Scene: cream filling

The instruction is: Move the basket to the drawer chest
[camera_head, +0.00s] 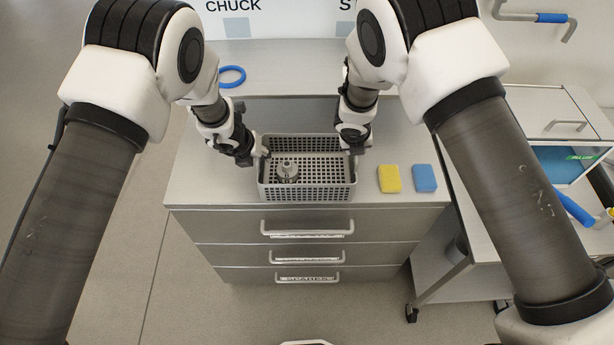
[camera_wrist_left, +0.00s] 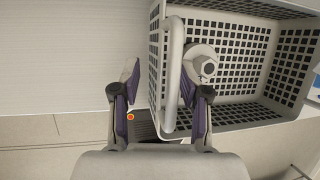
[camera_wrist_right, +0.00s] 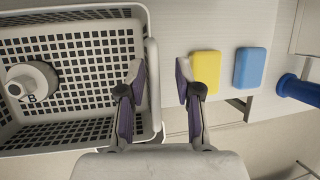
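The grey mesh basket (camera_head: 308,192) sits on top of the grey drawer chest (camera_head: 200,185), near its front edge. A round grey part (camera_head: 287,170) stands inside it, marked "B" in the right wrist view (camera_wrist_right: 30,84). My left gripper (camera_head: 262,153) is at the basket's left end. In the left wrist view its open fingers (camera_wrist_left: 160,88) stand either side of the left handle (camera_wrist_left: 173,80). My right gripper (camera_head: 355,152) is at the right end. In the right wrist view its open fingers (camera_wrist_right: 160,80) stand either side of the right handle (camera_wrist_right: 154,90). Neither is closed on its handle.
A yellow block (camera_head: 389,179) and a blue block (camera_head: 425,178) lie right of the basket on the chest top. A blue ring (camera_head: 232,76) lies at the back left. A wheeled cart (camera_head: 480,235) stands close on the right. The chest top left of the basket is clear.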

